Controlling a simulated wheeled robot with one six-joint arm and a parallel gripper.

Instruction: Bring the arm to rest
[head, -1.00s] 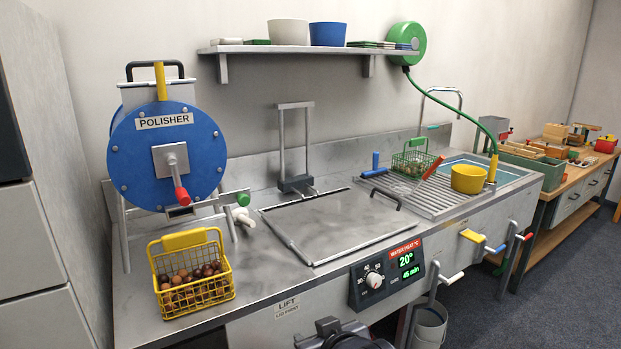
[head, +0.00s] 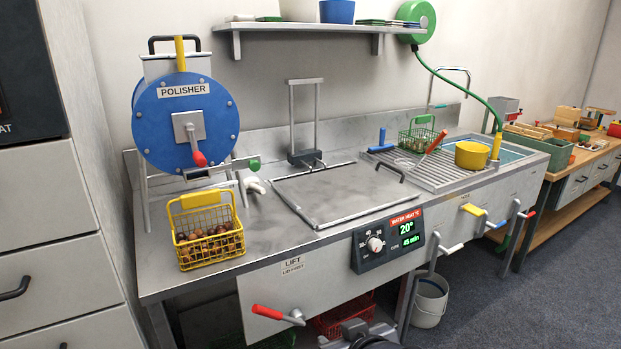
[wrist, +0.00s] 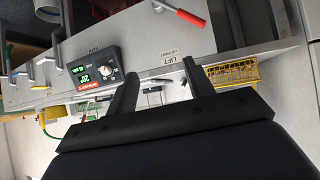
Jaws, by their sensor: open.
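My gripper (wrist: 158,90) shows in the wrist view with its two dark fingers spread wide and nothing between them. It is apart from the counter, facing its front edge near the LIFT label. In the head view only a dark part of my arm shows at the bottom edge, and the fingers are out of that view.
The steel counter (head: 250,262) carries a yellow basket of chestnuts (head: 207,230), the blue polisher (head: 186,124) and a closed lid (head: 340,190). A red-handled lever (head: 278,314) and a control panel (head: 388,240) are on its front. A grey bucket (head: 430,300) stands on the floor.

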